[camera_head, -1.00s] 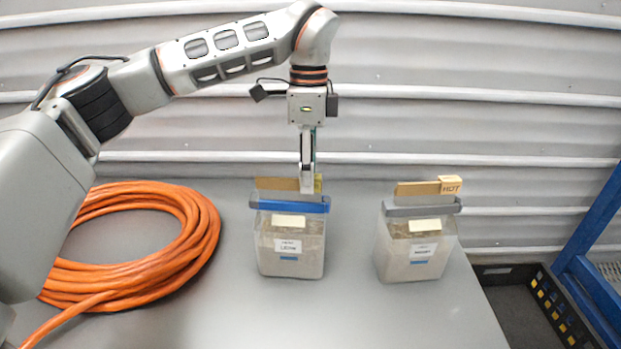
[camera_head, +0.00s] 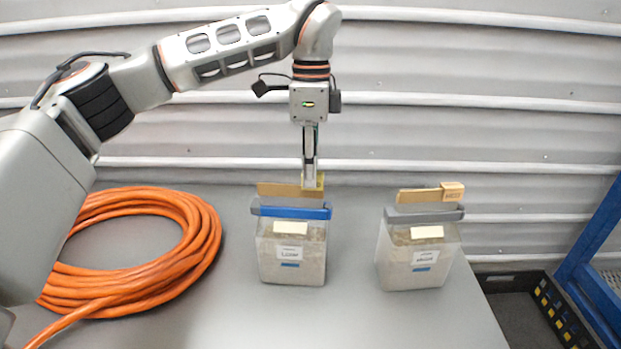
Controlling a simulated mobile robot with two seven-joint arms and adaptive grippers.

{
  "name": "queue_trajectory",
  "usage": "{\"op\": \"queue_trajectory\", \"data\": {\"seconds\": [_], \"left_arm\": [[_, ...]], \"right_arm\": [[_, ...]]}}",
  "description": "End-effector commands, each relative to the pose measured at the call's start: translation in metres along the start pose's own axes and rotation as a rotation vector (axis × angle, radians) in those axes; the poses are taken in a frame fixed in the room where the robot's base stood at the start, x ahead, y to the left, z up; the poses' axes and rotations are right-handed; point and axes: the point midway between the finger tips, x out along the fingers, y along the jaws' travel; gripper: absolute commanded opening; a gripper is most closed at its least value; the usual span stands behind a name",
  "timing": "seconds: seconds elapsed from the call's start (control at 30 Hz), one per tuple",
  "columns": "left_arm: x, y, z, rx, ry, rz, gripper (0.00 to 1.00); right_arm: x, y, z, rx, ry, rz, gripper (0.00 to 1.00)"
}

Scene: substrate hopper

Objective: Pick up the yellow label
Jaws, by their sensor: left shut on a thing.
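My left gripper (camera_head: 309,176) points straight down above the back of the left hopper. It is shut on a small yellow label (camera_head: 313,186), which shows around its fingertips. The label is at the right end of a tan board (camera_head: 278,190) that stands behind the blue lid bar (camera_head: 291,212) of the left hopper (camera_head: 290,257). I cannot tell whether the label still touches the board or the lid. The fingers hide part of the label. My right gripper is not in view.
A similar hopper (camera_head: 415,265) with a grey lid bar stands to the right, with a tan board and a pale block (camera_head: 453,192) on top. A coil of orange hose (camera_head: 190,245) lies at left. The grey table (camera_head: 350,320) is clear in front. A blue frame (camera_head: 590,235) stands at right.

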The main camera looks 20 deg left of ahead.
Motion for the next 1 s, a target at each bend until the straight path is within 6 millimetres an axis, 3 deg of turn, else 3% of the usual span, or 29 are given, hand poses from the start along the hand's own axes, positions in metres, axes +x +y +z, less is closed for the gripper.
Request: {"op": "queue_trajectory", "data": {"seconds": [0.6, 0.8, 1.0], "left_arm": [[-0.13, 0.01, -0.001, -0.002, 0.0, -0.005, 0.07], [-0.16, 0.013, 0.0, -0.002, -0.001, -0.003, 0.07], [-0.176, 0.014, 0.0, -0.001, -0.001, -0.001, 0.07]], "right_arm": [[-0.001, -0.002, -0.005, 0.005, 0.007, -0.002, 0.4], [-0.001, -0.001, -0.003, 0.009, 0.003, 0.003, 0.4], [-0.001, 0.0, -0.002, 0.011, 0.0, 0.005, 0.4]]}}
